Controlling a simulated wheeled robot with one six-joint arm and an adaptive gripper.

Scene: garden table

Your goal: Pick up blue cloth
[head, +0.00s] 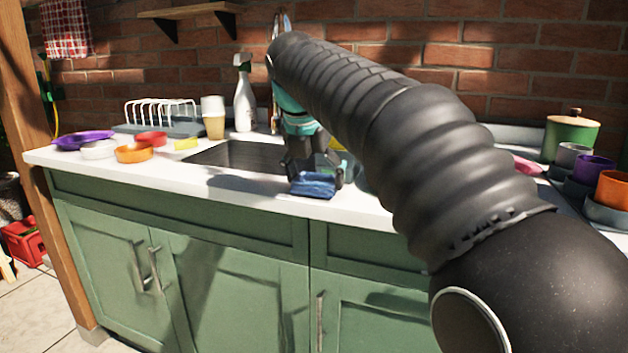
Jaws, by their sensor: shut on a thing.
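The blue cloth (313,186) is a small folded bundle at the front edge of the white counter, just right of the sink. My gripper (315,176) is above it and points down, with its fingers at the two sides of the cloth. It is shut on the cloth. The cloth looks to be at counter height; I cannot tell whether it still touches the counter. My arm comes in from the right and hides part of the counter behind.
The sink (235,156) lies left of the cloth. A spray bottle (244,95), a beige cup (213,118), a dish rack (160,115) and several bowls stand farther left. A green pot (571,135) and cups (594,168) stand at the right. The counter's front edge is close.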

